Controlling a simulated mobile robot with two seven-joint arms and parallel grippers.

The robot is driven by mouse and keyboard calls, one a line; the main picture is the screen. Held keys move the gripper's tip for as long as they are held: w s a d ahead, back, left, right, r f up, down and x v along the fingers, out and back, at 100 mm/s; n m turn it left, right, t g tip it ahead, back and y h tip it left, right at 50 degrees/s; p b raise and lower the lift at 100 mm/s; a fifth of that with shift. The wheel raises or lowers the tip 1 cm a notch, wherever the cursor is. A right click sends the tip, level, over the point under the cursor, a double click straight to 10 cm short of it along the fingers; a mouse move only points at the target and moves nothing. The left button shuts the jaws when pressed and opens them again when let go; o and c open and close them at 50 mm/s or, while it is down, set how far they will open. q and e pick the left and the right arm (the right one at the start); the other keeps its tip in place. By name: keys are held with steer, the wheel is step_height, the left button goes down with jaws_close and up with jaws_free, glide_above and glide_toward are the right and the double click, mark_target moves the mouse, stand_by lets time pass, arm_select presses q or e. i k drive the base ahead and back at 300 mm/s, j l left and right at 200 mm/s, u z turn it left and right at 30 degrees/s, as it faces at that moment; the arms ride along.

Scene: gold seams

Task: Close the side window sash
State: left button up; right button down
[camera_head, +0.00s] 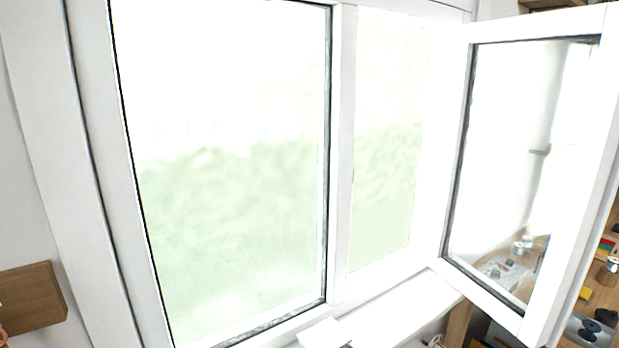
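The side window sash (536,315) stands open on the right, swung into the room, with a white frame around a clear pane. It is hinged near the right side of the window opening (385,150), which shows blurred greenery outside. I see no window handle clearly on the sash. Neither of my grippers can be made out. A white shape with a dark edge (325,334) shows at the bottom edge, and I cannot tell whether it is part of my arm.
A large fixed pane (232,180) fills the left and middle. A white sill (405,308) runs below the opening. A wooden box or shelf (33,299) is at lower left. A wooden desk with small items (598,295) is at lower right, behind the sash.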

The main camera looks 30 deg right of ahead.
mark_target(590, 193)
steer(key=k+l, duration=0.1)
steer(key=l, duration=0.25)
steer(key=k+l, duration=0.15)
steer(key=l, duration=0.25)
steer(key=k+l, duration=0.1)
steer(key=l, duration=0.25)
steer(key=k+l, duration=0.1)
steer(key=l, duration=0.3)
steer(key=k+l, duration=0.1)
steer(key=l, duration=0.25)
steer(key=k+l, duration=0.15)
steer(key=l, duration=0.2)
steer(key=k+l, duration=0.1)
steer(key=l, duration=0.85)
steer(key=k+l, duration=0.15)
steer(key=l, duration=1)
steer(key=u, duration=1.4)
